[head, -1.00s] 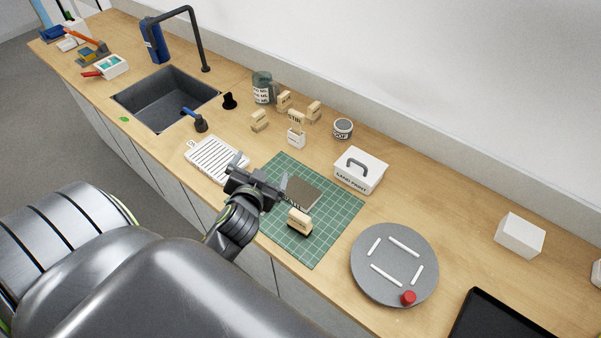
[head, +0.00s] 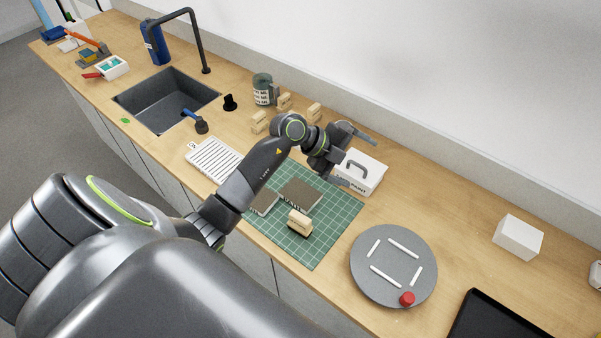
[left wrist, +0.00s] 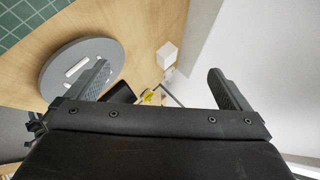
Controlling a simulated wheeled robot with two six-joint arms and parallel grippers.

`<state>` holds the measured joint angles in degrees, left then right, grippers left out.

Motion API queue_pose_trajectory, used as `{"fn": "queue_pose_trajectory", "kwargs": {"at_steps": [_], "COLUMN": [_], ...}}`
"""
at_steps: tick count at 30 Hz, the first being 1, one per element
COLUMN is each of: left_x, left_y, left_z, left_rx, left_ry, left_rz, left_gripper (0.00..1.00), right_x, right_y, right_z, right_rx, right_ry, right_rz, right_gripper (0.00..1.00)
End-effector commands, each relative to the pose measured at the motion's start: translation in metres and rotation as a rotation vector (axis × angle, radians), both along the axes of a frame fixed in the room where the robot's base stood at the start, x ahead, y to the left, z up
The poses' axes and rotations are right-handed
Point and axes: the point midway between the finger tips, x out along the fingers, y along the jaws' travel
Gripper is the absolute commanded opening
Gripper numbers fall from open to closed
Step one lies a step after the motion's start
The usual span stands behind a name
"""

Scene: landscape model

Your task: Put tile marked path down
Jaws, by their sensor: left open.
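Two flat grey-brown tiles lie on the green gridded mat (head: 325,237). One tile (head: 301,194) is near the mat's middle, the other tile (head: 264,202) is at its left side, partly behind my arm. Their markings are not readable here. A small wooden block (head: 299,222) stands just in front of the tiles. My left gripper (head: 369,167) is open and empty, above and around the white lidded box with a grey handle (head: 362,179), away from the tiles. Its spread fingers also show in the left wrist view (left wrist: 158,72). My right gripper is not in view.
A grey round plate (head: 366,285) with white strips and a red knob is right of the mat. A white block (head: 520,237) and black tray (head: 500,318) are farther right. Wooden blocks (head: 260,121), a jar (head: 262,88) and the sink (head: 168,97) are behind and left.

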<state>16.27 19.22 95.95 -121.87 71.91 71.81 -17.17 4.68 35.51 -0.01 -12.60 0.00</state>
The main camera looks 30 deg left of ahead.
Motion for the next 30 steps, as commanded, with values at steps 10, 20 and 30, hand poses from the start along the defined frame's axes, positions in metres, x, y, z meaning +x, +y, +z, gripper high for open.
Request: {"fn": "queue_pose_trajectory", "kwargs": {"at_steps": [10, 20, 30], "left_x": [-0.014, -0.026, -0.026], "left_y": [0.105, 0.135, 0.134], "left_z": [-0.023, -0.018, -0.055], "left_rx": [0.512, 0.632, 0.629], "left_ry": [0.557, 0.712, 0.710], "left_rz": [0.221, 0.346, 0.342], "left_gripper": [1.00, 1.00, 1.00], "right_x": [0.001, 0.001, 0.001], "right_y": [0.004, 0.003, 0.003], "right_z": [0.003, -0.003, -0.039], "right_rx": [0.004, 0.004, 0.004], "right_ry": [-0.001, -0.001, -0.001], "right_rz": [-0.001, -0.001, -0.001], "right_gripper": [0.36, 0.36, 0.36]}}
